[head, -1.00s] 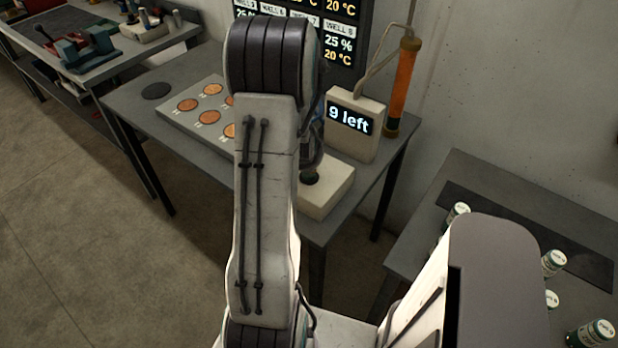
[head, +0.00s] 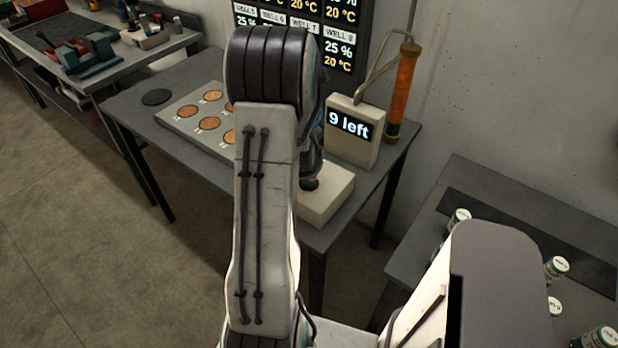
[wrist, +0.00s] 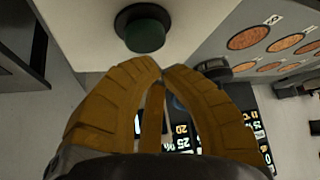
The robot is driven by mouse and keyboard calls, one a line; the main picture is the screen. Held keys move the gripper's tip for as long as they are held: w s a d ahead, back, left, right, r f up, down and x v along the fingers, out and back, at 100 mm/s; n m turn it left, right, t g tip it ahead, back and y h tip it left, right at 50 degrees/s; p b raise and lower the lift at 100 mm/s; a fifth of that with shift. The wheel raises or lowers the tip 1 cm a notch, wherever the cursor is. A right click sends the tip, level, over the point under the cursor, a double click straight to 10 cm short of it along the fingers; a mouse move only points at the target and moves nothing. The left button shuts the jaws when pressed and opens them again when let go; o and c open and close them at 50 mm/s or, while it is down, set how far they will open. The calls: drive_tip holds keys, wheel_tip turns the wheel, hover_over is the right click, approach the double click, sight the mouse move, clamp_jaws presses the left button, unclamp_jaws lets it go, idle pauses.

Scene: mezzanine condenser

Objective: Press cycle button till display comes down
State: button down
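The cycle button (wrist: 145,33) is a dark green round knob in a black collar on a pale box (head: 330,198) near the table's front corner. The display (head: 349,125) on a pale block behind it reads "9 left". My gripper (wrist: 161,67) has yellow-brown fingers whose tips meet with nothing visible between them. In the wrist view the tips are close to the button, with a small gap in the picture; whether they touch it I cannot tell. In the head view my arm hides much of the gripper.
A plate with copper-coloured wells (head: 197,118) lies on the table to the left. A wall screen (head: 338,50) shows well readings. An orange cylinder (head: 401,92) stands behind the display block. A side table with several jars (head: 557,268) is at right.

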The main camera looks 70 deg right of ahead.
drive_tip(key=shift+f+b, duration=1.05)
drive_tip(key=shift+b, duration=0.4)
idle(1.5)
drive_tip(key=shift+r, duration=0.15)
idle(0.3)
drive_tip(key=shift+r+p, duration=0.6)
drive_tip(key=shift+r, duration=0.3)
drive_tip(key=shift+r, duration=0.15)
drive_tip(key=shift+r+p, duration=1.55)
drive_tip(key=shift+r, duration=0.85)
